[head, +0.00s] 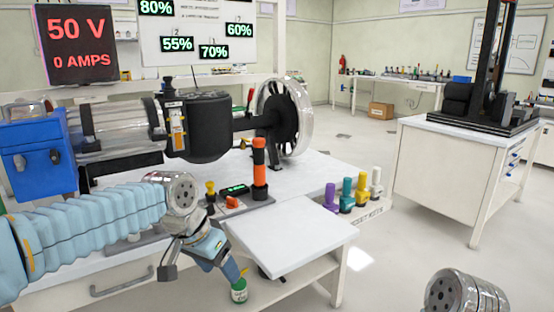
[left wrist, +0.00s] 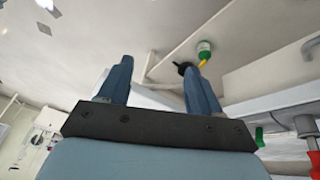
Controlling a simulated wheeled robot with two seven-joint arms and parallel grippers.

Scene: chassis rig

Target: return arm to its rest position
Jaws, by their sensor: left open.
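My left arm (head: 95,222), in a pale blue sleeve, reaches in from the left in the head view. My left gripper (head: 222,264) is low in front of the workbench, beside the white board (head: 290,237) at its front. In the left wrist view the two blue fingers of my left gripper (left wrist: 160,78) stand apart with nothing held between them. A green and white item with a yellow part (left wrist: 204,48) shows beyond the right finger; a similar green and white item (head: 239,290) shows below the gripper in the head view. My right gripper is not in view.
The bench carries a motor rig with a wheel (head: 284,118), an orange and black handle (head: 259,170) and several coloured pegs (head: 347,194). A blue box (head: 38,150) stands at left. A white cabinet (head: 445,180) stands at right. Floor between cabinet and bench is open.

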